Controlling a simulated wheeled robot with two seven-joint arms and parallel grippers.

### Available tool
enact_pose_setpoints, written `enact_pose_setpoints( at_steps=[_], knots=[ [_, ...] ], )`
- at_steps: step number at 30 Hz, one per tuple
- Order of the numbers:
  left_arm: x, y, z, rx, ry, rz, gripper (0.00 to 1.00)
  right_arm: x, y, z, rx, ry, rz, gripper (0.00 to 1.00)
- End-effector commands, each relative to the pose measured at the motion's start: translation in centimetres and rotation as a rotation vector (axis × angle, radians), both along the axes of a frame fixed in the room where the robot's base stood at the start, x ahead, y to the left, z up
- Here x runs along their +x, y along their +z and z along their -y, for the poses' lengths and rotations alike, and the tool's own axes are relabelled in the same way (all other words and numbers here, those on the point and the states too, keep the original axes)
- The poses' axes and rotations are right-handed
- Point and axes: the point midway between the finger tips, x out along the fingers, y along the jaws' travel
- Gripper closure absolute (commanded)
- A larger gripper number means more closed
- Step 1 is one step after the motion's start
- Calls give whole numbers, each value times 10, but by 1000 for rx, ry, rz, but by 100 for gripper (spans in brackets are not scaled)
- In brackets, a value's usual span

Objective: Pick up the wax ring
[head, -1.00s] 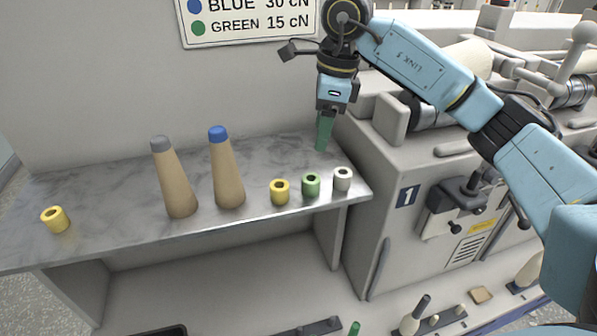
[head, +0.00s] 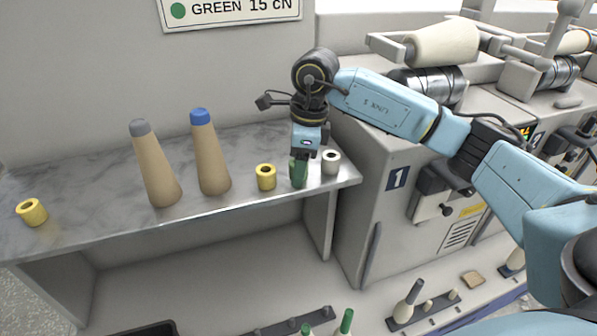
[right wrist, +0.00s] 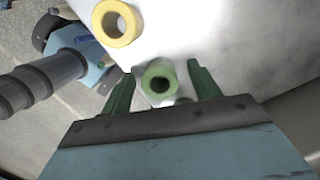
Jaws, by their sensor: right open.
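Several short hollow rings stand on the marble shelf (head: 95,215): a yellow ring (head: 266,177), a white ring (head: 331,162), another yellow ring (head: 31,212) at the far left, and a green ring (right wrist: 158,82). Which is the wax ring is not marked. My right gripper (head: 298,177) is over the green ring and hides it in the head view. In the right wrist view my right gripper (right wrist: 161,84) is open, with its two green fingers on either side of the green ring. My left gripper is not in view.
Two tan cones, one grey-tipped (head: 157,170) and one blue-tipped (head: 211,160), stand left of the gripper. The wall is behind the shelf. A grey machine (head: 385,200) stands at its right end. The shelf's left part is mostly free.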

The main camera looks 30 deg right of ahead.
Motion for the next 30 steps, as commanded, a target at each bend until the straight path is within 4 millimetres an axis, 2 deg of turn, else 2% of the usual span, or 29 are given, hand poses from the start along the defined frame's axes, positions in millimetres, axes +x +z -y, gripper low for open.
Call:
enact_pose_setpoints(
  at_steps=[7,8,18,26,30],
  knots=[
    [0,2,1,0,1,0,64,0,-2,0,0,0,1,39],
    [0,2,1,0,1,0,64,0,-2,0,0,0,1,41],
    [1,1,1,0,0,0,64,0,-1,0,0,0,1,86],
    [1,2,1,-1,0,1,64,0,0,0,0,0,1,86],
    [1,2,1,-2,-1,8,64,1,9,0,0,0,2,86]
  ],
)
